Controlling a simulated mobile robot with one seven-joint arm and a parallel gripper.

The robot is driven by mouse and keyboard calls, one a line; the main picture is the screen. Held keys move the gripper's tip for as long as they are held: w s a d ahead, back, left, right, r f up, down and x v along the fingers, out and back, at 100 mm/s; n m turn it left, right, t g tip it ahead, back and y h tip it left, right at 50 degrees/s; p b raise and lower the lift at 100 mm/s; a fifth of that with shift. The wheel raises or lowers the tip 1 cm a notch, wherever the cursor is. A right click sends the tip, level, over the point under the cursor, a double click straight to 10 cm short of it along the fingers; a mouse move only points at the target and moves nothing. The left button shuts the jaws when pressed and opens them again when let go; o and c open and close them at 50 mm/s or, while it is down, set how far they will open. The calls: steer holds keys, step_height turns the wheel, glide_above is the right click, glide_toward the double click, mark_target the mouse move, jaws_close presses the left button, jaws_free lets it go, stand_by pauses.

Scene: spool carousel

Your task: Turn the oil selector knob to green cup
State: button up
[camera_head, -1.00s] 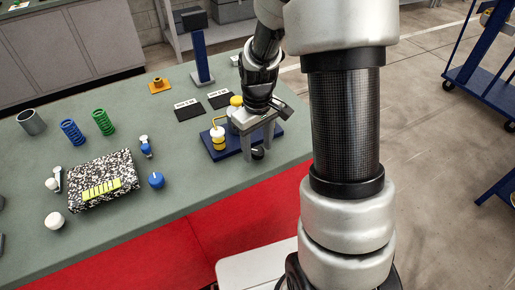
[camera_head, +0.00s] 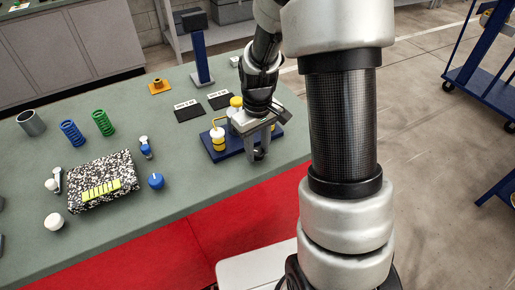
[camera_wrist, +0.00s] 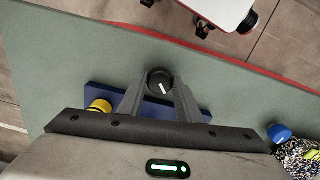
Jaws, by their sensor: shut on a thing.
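The oil selector knob (camera_wrist: 160,82) is black and round with a white pointer line. It sits at the front edge of the blue base plate (camera_wrist: 98,90). In the wrist view my gripper (camera_wrist: 160,84) is shut on the knob, one finger on each side. In the head view my gripper (camera_head: 256,155) is at the front of the blue plate (camera_head: 210,152), and its fingers mostly hide the knob. A yellow-and-white cup (camera_head: 218,138) stands on the plate, and a yellow part (camera_wrist: 100,106) shows in the wrist view. I cannot see a green cup.
Black label plates (camera_head: 188,111) and a blue post (camera_head: 201,60) stand behind. Green and blue springs (camera_head: 103,123) are further left. The bench's front edge is close to the gripper.

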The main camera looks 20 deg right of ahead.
mark_target(258, 151)
steer(key=m, duration=0.4)
steer(key=shift+m, duration=0.3)
steer(key=m, duration=0.4)
steer(key=shift+r+m+p, duration=0.1)
steer(key=shift+m+p, duration=0.2)
steer(key=m+p, duration=0.1)
steer(key=m, duration=0.3)
steer(key=shift+m+p, duration=0.9)
steer(key=shift+m, duration=1.1)
steer(key=o, duration=1)
step_height(258, 151, up, 17)
steer(key=shift+r+p, duration=0.15)
steer(key=shift+p, duration=0.7)
